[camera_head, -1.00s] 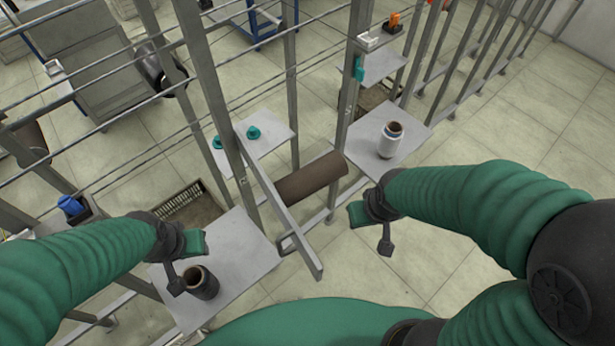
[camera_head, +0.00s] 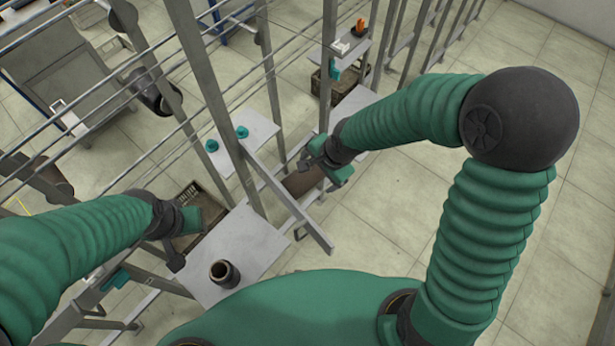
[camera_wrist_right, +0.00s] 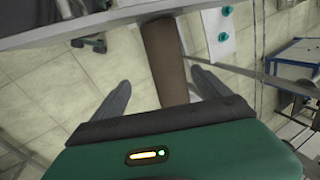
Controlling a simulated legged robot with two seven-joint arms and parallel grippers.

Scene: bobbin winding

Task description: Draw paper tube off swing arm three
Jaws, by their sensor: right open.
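The brown paper tube (camera_head: 304,181) sticks out to the right from behind a flat grey bar, the swing arm (camera_head: 290,205). My right gripper (camera_head: 327,172) is over its free end in the head view and hides part of it. In the right wrist view the tube (camera_wrist_right: 163,58) runs between the two open fingers of my right gripper (camera_wrist_right: 162,92), with a gap on each side. The grey bar (camera_wrist_right: 90,24) crosses the top there.
A dark bobbin (camera_head: 225,274) stands on the near grey shelf (camera_head: 240,238). Two teal pieces (camera_head: 242,132) sit on another shelf (camera_head: 262,127). Grey posts and rails (camera_head: 208,90) stand close on the left. Open floor (camera_head: 395,225) lies to the right.

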